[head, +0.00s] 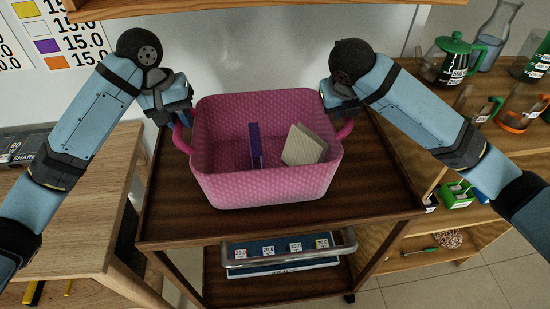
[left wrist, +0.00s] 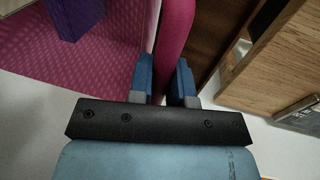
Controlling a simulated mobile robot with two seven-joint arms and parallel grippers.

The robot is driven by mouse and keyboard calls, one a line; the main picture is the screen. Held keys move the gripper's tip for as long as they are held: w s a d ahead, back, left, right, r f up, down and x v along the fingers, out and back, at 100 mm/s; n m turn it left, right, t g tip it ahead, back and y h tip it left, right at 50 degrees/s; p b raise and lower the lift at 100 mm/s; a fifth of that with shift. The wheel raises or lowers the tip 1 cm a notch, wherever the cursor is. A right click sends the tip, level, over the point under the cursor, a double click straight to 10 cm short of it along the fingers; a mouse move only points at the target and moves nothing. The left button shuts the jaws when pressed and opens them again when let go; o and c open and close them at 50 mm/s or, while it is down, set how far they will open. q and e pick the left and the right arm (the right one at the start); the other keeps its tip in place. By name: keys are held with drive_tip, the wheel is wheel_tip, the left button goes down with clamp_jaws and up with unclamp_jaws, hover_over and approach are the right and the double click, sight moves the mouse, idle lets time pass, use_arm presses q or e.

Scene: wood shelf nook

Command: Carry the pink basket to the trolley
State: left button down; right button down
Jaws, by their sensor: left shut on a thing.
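The pink basket (head: 262,190) is upright over the dark wooden top of the trolley (head: 290,226); I cannot tell whether its base touches the top. Inside it are a purple item (head: 255,146) and a beige item (head: 304,146). My left gripper (head: 180,112) is shut on the basket's left handle (head: 181,136). In the left wrist view the fingers (left wrist: 162,82) sit on both sides of the pink handle bar (left wrist: 175,38). My right gripper (head: 338,104) is at the right handle (head: 346,130); its fingers are mostly hidden.
A light wooden table (head: 65,225) stands close to the trolley's left. Wooden shelves with a green-lidded glass jug (head: 447,60) and other glassware are at the right. The trolley's lower shelf holds a blue box (head: 282,256). A wooden shelf edge (head: 150,8) hangs above.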

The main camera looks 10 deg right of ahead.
use_arm(q)
drive_tip(key=c, duration=1.4)
unclamp_jaws()
drive_tip(key=shift+f, duration=0.2)
drive_tip(key=shift+c, duration=0.2)
use_arm(e)
drive_tip(key=c, duration=1.4)
unclamp_jaws()
drive_tip(key=shift+f, duration=0.2)
drive_tip(key=shift+c, duration=0.2)
use_arm(q)
drive_tip(key=o, duration=0.4)
use_arm(e)
drive_tip(key=o, duration=0.4)
use_arm(q)
drive_tip(key=shift+r, duration=0.15)
use_arm(e)
drive_tip(key=shift+r, duration=0.1)
use_arm(q)
drive_tip(key=r, duration=0.2)
drive_tip(key=a+r, duration=0.1)
drive_tip(key=r, duration=0.4)
drive_tip(key=shift+a+r, duration=0.25)
drive_tip(key=shift+r, duration=0.05)
use_arm(e)
drive_tip(key=v, duration=1.2)
use_arm(q)
drive_tip(key=shift+s, duration=0.1)
